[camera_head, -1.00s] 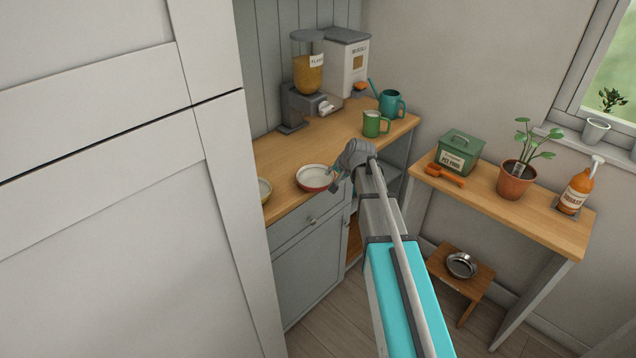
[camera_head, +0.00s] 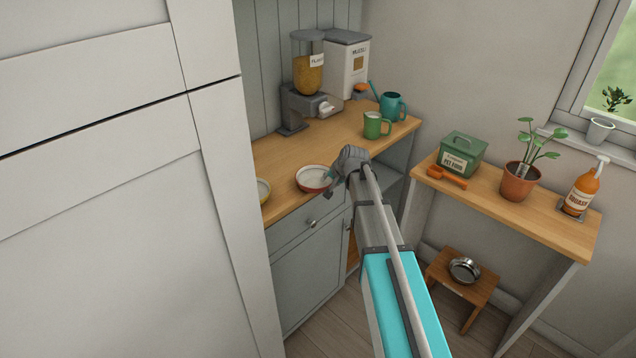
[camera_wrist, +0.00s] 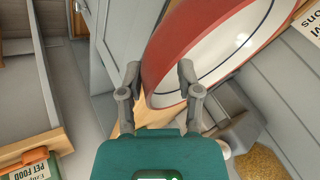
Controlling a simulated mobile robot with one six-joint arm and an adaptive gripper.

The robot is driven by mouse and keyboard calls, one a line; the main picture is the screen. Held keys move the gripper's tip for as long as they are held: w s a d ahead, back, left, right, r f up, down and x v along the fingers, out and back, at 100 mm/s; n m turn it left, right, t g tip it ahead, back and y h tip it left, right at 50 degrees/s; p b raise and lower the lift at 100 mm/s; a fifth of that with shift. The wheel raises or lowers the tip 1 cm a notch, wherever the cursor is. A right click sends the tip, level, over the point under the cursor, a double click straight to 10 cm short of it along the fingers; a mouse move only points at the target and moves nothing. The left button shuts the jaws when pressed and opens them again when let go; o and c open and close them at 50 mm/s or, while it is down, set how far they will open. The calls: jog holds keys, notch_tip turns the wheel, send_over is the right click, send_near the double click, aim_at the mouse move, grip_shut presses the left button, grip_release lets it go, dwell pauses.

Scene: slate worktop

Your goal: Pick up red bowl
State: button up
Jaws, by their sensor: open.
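The red bowl (camera_head: 312,178), red outside and white inside with a dark ring, stands on the wooden counter near its front edge. In the wrist view the red bowl (camera_wrist: 215,50) is close and large, with its near wall between the fingertips. My gripper (camera_head: 333,178) is at the right side of the bowl in the head view. In the wrist view my gripper (camera_wrist: 160,78) is open, with a finger on each side of the bowl's rim. I cannot tell whether either finger touches it.
Bare counter (camera_head: 335,135) lies behind the bowl.

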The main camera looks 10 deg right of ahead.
grip_shut()
jog(key=shift+r, duration=0.2)
dwell(0.6)
notch_tip(320, 180, up, 3)
jog(key=p, duration=0.3)
jog(key=s+d+r+p, duration=0.8)
jog(key=s+r+p, duration=0.1)
jog(key=s+p, duration=0.1)
jog(key=shift+s+d+r, duration=0.15)
jog(key=shift+s+r, duration=0.2)
jog(key=shift+s, duration=0.3)
